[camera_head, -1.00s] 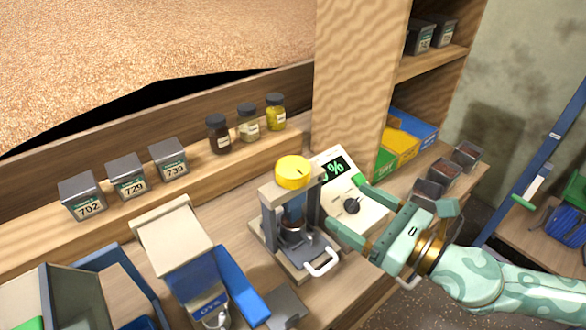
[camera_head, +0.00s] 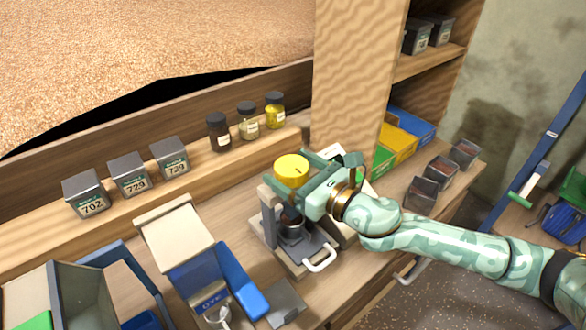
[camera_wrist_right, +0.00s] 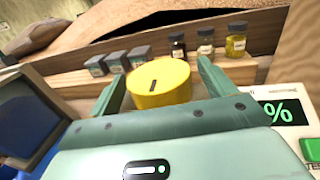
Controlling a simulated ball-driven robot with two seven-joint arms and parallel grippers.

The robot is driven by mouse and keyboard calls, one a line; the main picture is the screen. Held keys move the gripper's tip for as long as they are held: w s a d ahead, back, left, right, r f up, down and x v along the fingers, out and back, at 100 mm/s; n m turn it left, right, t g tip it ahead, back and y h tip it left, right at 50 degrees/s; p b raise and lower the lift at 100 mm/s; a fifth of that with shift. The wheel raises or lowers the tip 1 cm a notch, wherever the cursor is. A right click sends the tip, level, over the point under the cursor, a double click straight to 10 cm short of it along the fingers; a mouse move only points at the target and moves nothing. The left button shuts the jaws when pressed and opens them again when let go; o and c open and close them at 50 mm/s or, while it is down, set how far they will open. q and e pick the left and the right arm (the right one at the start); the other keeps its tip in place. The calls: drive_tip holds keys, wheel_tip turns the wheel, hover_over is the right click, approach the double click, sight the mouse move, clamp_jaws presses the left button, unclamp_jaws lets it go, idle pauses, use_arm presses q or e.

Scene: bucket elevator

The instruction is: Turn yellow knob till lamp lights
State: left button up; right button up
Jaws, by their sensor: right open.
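The yellow knob (camera_head: 291,171) sits on top of a small press-like device (camera_head: 270,222) on the bench. In the right wrist view the knob (camera_wrist_right: 159,82) shows a dark mark on its top and lies between my two fingers. My right gripper (camera_head: 296,175) is open, with a finger on either side of the knob; I cannot tell whether either touches it. A meter with a green % display (camera_wrist_right: 278,112) stands beside the device, mostly hidden by my gripper in the head view. No lit lamp can be made out. My left gripper is not in view.
Several labelled tins (camera_head: 129,174) and three jars (camera_head: 247,121) stand on the ledge behind. A blue tray device (camera_head: 208,270) stands left of the press. Open tins (camera_head: 442,172) and coloured boxes (camera_head: 397,148) lie to the right.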

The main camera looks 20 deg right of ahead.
drive_tip(key=c, duration=1)
drive_tip(key=shift+r, duration=0.1)
drive_tip(key=shift+r+m+t+h+p, duration=0.1)
drive_tip(key=shift+m+t+h+p, duration=0.25)
drive_tip(key=shift+h+p, duration=0.35)
drive_tip(key=m+h+p, duration=0.2)
drive_tip(key=m+t+h+p, duration=0.1)
drive_tip(key=h+p, duration=0.1)
drive_tip(key=p, duration=0.1)
drive_tip(key=shift+a+r+m+h, duration=0.1)
drive_tip(key=shift+a+m+h, duration=0.05)
drive_tip(key=shift+m+h, duration=0.25)
drive_tip(key=shift+m+t+h+p, duration=0.25)
drive_tip(key=shift+m+h+p, duration=0.3)
drive_tip(key=shift+h, duration=0.55)
drive_tip(key=shift+f+m+h+p, duration=0.2)
drive_tip(key=shift+m+h+p, duration=0.3)
drive_tip(key=shift+m+h, duration=0.95)
drive_tip(key=shift+n+h, duration=0.25)
drive_tip(key=shift+h, duration=0.2)
